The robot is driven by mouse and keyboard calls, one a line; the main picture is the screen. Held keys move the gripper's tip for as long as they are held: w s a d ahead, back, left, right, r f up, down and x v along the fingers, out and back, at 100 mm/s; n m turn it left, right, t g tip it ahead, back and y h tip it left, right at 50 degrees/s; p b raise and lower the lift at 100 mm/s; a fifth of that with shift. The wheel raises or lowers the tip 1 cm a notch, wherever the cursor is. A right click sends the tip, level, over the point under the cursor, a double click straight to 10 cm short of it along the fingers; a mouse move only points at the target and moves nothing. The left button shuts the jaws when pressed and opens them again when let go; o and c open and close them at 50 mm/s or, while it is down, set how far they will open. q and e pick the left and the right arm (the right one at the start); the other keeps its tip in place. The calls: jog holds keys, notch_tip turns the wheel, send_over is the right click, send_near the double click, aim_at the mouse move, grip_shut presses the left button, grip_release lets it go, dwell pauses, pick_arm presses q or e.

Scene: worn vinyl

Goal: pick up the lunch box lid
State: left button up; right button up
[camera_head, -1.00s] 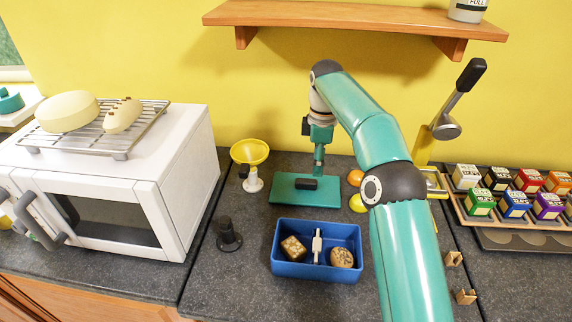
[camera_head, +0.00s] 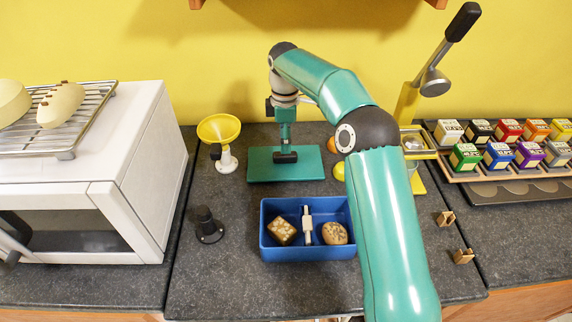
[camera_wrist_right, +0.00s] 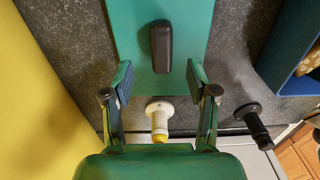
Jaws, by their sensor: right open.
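The lunch box lid (camera_head: 259,173) is a flat teal plate with a black bar handle. It lies on the dark counter behind the blue lunch box (camera_head: 275,251). My right gripper (camera_head: 284,148) is above the lid, close to the handle. In the right wrist view the lid (camera_wrist_right: 193,20) fills the top middle, with its handle (camera_wrist_right: 161,48) centred just ahead of the open fingers (camera_wrist_right: 160,82). Nothing is between the fingertips. The head view does not show clearly how high the fingers are. My left gripper is out of view.
The lunch box holds two patterned items and a white piece. A yellow funnel (camera_head: 219,128) on a white stand is left of the lid; a black peg (camera_head: 207,226) stands nearer. A white microwave (camera_head: 130,150) is at left. Orange and yellow fruit sit right of the lid, partly behind my arm.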

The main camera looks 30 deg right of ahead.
aim_at(285, 155)
jog(key=shift+s+a+f+p, duration=0.1)
jog(key=shift+f+p, duration=0.15)
jog(key=shift+f, duration=1.3)
jog(key=shift+s+f+p, duration=0.1)
jog(key=shift+f+p, duration=0.15)
jog(key=shift+f, duration=1.25)
grip_shut()
